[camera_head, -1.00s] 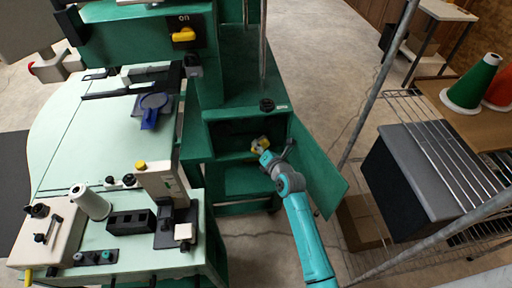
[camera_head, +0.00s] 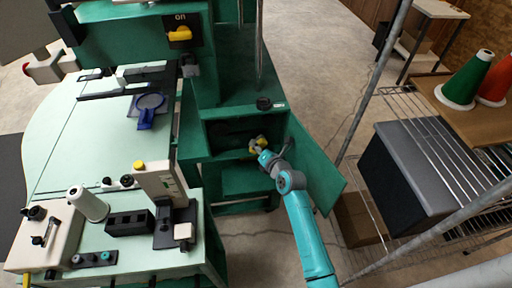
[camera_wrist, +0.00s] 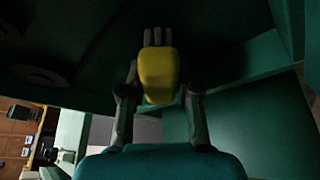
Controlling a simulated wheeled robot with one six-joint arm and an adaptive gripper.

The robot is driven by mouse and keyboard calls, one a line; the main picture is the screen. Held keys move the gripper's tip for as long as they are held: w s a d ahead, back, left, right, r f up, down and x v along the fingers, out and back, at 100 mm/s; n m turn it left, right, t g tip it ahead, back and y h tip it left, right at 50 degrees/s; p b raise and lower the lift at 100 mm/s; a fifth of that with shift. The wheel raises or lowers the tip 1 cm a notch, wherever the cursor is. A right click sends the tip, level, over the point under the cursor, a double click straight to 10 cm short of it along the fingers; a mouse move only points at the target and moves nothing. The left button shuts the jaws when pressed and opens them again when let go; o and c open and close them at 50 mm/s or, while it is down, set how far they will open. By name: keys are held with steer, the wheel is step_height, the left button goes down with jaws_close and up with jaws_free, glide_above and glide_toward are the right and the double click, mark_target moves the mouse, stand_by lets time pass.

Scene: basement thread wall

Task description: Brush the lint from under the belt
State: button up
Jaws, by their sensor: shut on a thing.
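My gripper (camera_wrist: 158,100) is shut on a yellow-handled brush (camera_wrist: 157,73), with a finger on each side of the handle. Grey bristle tufts (camera_wrist: 157,37) point away from me into a dark space. In the head view, the brush (camera_head: 257,142) is at the mouth of the open compartment (camera_head: 214,139) in the green machine. Dark round shapes (camera_wrist: 40,75) show at the left of the wrist view; I cannot tell whether they are pulleys. I cannot make out the belt or lint in the shadow, nor whether the bristles touch anything.
A green door (camera_head: 315,168) stands open right of the compartment, close to my arm. A pale green worktable (camera_head: 85,150) with devices is at left. A wire rack (camera_head: 440,160) with a grey-lidded dark box (camera_head: 400,165) is at right. Concrete floor lies between.

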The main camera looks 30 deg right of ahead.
mark_target(227, 144)
steer(key=shift+d+r+m+h, duration=0.25)
steer(key=shift+d+m+h, duration=0.05)
steer(key=shift+d, duration=0.4)
steer(key=shift+w+a+f, duration=0.1)
steer(key=shift+w+a, duration=0.1)
steer(key=shift+a, duration=0.6)
steer(key=shift+w+a, duration=0.2)
steer(key=shift+a, duration=0.55)
steer(key=shift+w+a+f, duration=0.1)
steer(key=shift+w+a, duration=0.1)
steer(key=shift+a, duration=0.6)
steer(key=shift+w+a+r, duration=0.1)
steer(key=shift+w+a, duration=0.35)
steer(key=shift+a, duration=0.6)
steer(key=shift+w+a+f, duration=0.1)
steer(key=shift+w+a, duration=0.35)
steer(key=shift+a, duration=0.6)
steer(key=shift+w+a+r, duration=0.1)
steer(key=shift+w+a, duration=0.35)
steer(key=shift+a, duration=0.6)
steer(key=s+a, duration=0.2)
steer(key=s, duration=0.3)
steer(key=shift+s, duration=0.35)
steer(key=shift+s, duration=0.1)
steer(key=s, duration=0.2)
steer(key=shift+s+a, duration=0.35)
steer(key=shift+a, duration=0.05)
